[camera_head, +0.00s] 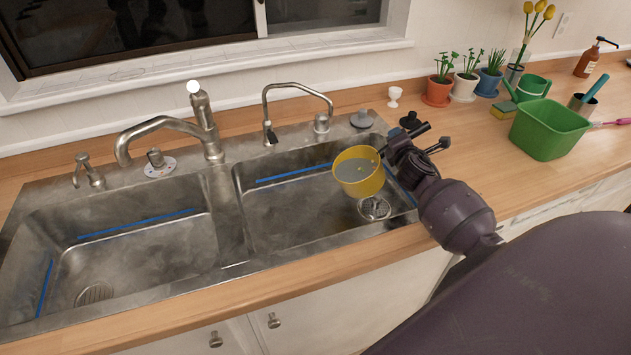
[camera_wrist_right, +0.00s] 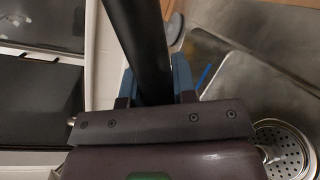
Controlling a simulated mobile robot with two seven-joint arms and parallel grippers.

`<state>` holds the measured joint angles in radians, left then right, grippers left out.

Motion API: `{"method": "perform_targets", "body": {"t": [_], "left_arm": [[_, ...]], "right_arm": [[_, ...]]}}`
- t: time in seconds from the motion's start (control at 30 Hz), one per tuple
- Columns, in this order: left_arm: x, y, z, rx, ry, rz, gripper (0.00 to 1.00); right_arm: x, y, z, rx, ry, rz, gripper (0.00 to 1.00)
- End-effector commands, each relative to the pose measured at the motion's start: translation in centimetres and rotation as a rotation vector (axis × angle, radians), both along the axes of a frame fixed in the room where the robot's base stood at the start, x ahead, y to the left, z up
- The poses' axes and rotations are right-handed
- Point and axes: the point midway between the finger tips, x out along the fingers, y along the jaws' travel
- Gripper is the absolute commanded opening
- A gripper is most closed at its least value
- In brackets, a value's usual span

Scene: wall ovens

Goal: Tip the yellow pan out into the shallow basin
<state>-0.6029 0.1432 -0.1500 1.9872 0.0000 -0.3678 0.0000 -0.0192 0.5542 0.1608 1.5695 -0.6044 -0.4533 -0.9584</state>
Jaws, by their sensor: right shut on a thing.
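The yellow pan (camera_head: 367,188) hangs upright over the right basin (camera_head: 300,222) of the double steel sink. It seems to hold greyish liquid. My right gripper (camera_head: 398,156) is shut on its dark handle, to the right of the pan. In the right wrist view the black handle (camera_wrist_right: 140,42) runs between the fingers (camera_wrist_right: 156,85); the pan's bowl is hidden there. The left basin (camera_head: 140,248) is empty, with a drain at its front. I cannot tell for sure which basin is shallower. My left gripper is not in view.
Two faucets, a large one (camera_head: 165,128) and a thin one (camera_head: 297,92), stand behind the basins. A divider (camera_head: 226,215) separates them. A drain strainer (camera_head: 374,208) lies below the pan. A green tub (camera_head: 549,129) and potted plants (camera_head: 437,90) stand on the right counter.

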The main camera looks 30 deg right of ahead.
Motion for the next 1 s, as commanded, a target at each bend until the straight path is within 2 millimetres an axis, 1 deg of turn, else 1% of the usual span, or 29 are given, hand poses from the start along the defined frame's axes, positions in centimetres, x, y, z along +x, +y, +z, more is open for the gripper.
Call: {"method": "perform_targets", "body": {"t": [0.03,1.0], "left_arm": [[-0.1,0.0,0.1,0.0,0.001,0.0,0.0],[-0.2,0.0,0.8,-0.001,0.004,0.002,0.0]], "right_arm": [[0.1,0.1,0.4,-0.005,-0.003,0.001,0.0],[1.1,2.5,2.7,-0.129,0.045,0.001,0.0]]}}
